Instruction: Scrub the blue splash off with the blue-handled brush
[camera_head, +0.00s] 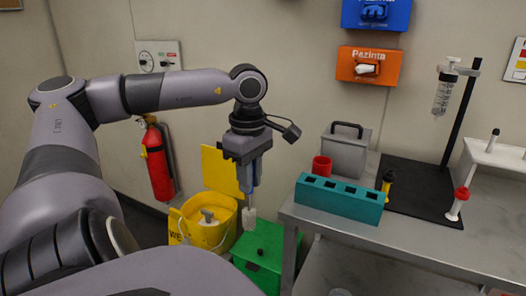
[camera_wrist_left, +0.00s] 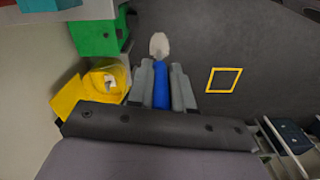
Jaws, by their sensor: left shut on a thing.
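My left gripper (camera_head: 249,178) points down and is shut on the blue-handled brush. In the head view the brush's pale head (camera_head: 249,215) hangs below the fingers, in front of the yellow bucket and the green box. In the left wrist view the blue handle (camera_wrist_left: 161,85) lies between the fingers, and the whitish brush head sticks out past the fingertips over the dark floor. I see no blue splash in either view. My right gripper is not in view.
A yellow mop bucket (camera_head: 222,236) and a green box (camera_head: 262,262) stand on the floor by the metal table (camera_head: 420,255). On the table are a teal rack (camera_head: 338,198), a red cup (camera_head: 321,166), a grey case (camera_head: 345,154) and a syringe stand. A yellow square outline (camera_wrist_left: 224,80) marks open floor.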

